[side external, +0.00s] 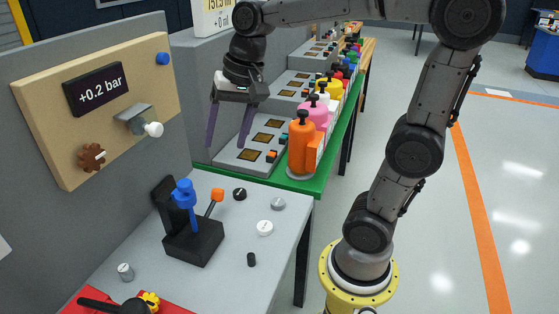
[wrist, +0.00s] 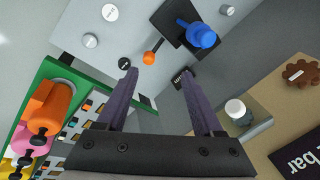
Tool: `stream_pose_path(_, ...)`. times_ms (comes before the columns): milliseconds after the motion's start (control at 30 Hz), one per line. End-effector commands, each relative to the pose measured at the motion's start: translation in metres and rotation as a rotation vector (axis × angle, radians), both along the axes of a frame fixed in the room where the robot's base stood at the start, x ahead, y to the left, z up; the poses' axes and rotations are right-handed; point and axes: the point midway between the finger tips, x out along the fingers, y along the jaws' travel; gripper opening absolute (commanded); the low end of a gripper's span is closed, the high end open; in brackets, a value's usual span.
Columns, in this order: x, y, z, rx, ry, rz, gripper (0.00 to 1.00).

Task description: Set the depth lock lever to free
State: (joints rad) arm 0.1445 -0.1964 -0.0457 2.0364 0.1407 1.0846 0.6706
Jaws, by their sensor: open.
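A black block (side external: 192,243) on the grey table carries a blue-headed post (side external: 184,194) and a thin lever with an orange tip (side external: 217,196), leaning right. The orange tip (wrist: 149,58) and blue head (wrist: 202,38) also show in the wrist view. No label shows which control is the depth lock lever. A white-knobbed handle (side external: 153,129) sticks out of the wall panel; it appears in the wrist view (wrist: 236,108) too. My gripper (side external: 227,142) is open and empty, fingers pointing down, above and behind the block, apart from everything.
The panel holds a display (side external: 96,89) reading +0.2 bar, a brown gear knob (side external: 91,156) and a blue knob (side external: 163,58). Small knobs, one white (side external: 265,228), stand around the block. Orange (side external: 302,145) and pink bottles line the green bench. A red tray (side external: 75,304) lies in front.

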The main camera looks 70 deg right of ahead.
Motion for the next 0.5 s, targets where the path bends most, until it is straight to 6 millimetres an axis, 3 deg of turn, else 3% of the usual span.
stream_pose_path(500, -0.077, 0.020, 0.000, -0.138, -0.152, 0.281, 0.69)
